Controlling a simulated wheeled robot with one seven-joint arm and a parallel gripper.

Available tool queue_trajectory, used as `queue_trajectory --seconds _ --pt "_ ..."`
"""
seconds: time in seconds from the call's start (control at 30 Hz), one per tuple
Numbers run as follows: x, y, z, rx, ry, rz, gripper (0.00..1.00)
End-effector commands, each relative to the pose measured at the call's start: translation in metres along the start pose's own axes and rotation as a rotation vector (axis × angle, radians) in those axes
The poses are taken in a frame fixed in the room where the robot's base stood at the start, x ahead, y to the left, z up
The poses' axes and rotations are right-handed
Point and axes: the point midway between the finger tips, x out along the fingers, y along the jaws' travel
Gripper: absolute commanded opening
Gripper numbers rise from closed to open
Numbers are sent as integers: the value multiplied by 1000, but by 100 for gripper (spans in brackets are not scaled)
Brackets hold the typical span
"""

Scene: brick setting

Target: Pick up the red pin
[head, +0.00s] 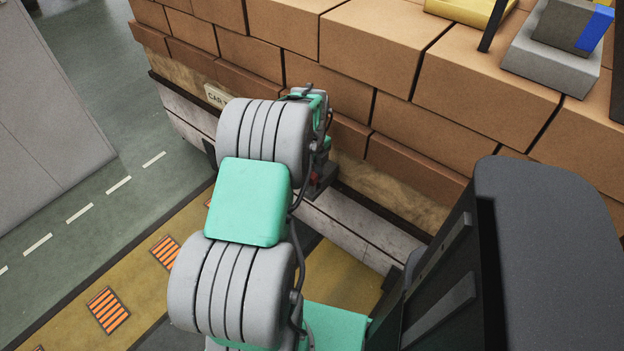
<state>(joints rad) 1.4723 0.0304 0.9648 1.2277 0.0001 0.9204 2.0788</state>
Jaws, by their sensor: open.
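My arm reaches forward from the bottom of the head view toward a brick wall. My gripper (322,182) shows only in part, as a dark shape low against the wall's foot, beyond the arm's big grey joint; it is open. A small red patch (316,177) shows right at the gripper. I cannot tell whether it is the red pin or a part of the gripper. No other red pin can be made out. My arm hides much of the area around the gripper, and the fingertips are not clear.
The brick wall (385,50) stands close beyond the arm, with a pale ledge (350,228) along its foot. A grey block with a blue part (592,30) and a yellow tray (470,10) are on top at right. Open floor (120,200) lies at left, beside a grey panel (45,100).

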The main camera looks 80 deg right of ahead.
Motion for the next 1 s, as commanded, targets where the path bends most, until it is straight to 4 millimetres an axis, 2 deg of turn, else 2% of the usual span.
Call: queue_trajectory --seconds 0.13,0.73,1.0 --pt "-1 0 0 -1 -1 -2 49" --pt "-2 0 0 -2 -1 -2 0" --pt "-2 0 1 -2 -1 -2 0"
